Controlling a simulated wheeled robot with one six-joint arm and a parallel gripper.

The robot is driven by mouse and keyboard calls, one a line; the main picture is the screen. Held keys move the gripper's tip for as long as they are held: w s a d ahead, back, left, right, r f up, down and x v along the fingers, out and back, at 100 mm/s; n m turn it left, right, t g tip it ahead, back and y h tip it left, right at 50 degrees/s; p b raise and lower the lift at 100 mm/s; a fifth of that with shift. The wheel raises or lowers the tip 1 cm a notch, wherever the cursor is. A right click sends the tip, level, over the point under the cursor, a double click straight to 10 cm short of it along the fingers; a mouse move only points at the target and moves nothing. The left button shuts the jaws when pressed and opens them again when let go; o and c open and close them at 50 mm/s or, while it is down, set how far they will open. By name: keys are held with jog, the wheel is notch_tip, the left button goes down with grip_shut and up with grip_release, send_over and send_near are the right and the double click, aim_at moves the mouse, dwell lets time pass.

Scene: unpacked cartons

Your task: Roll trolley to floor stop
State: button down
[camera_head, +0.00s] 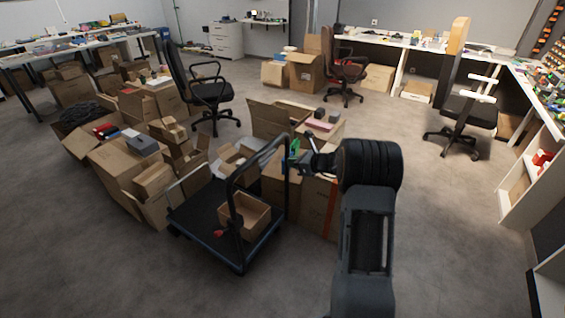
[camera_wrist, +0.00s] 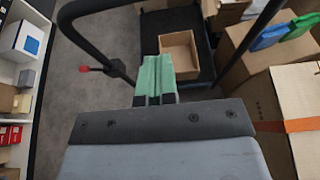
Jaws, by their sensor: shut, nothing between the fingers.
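The trolley has a dark flat platform (camera_head: 192,213) and a black arched handle (camera_head: 232,178). It stands left of my arm among the cartons. A small open carton (camera_head: 262,216) sits on its platform; it also shows in the wrist view (camera_wrist: 179,41). A red knob (camera_head: 218,233) is low on the trolley; a red knob (camera_wrist: 84,68) also shows in the wrist view. My gripper (camera_head: 295,158) is near the upper right of the handle. Its green fingers (camera_wrist: 154,72) are together and empty in the wrist view; contact with the handle cannot be told. I cannot make out a floor stop.
Open cartons (camera_head: 135,165) crowd the trolley's left, and more cartons (camera_head: 315,205) stand close on its right. Office chairs (camera_head: 205,90) and desks (camera_head: 80,48) stand farther back. The floor (camera_head: 150,275) in front and at right is clear.

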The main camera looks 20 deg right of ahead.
jog(key=shift+v, duration=0.8)
jog(key=s+a+f+n+g+h+p, duration=0.1)
jog(key=s+a+n+g, duration=0.25)
jog(key=s+n, duration=0.3)
jog(key=s+a+f+n+g+p, duration=0.1)
jog(key=s+a+n+g, duration=0.1)
jog(key=s+n+g, duration=0.35)
jog(key=s+a+r+n+t+h+p, duration=0.1)
jog(key=s+a+r+n+h+p, duration=0.2)
jog(key=s+r+n, duration=0.5)
jog(key=s+a+r+n+h+p, duration=0.4)
jog(key=s+r+n, duration=0.4)
jog(key=s+r, duration=0.3)
jog(key=shift+s+n+t+p, duration=0.3)
jog(key=shift+t+p, duration=0.1)
jog(key=shift+p, duration=0.1)
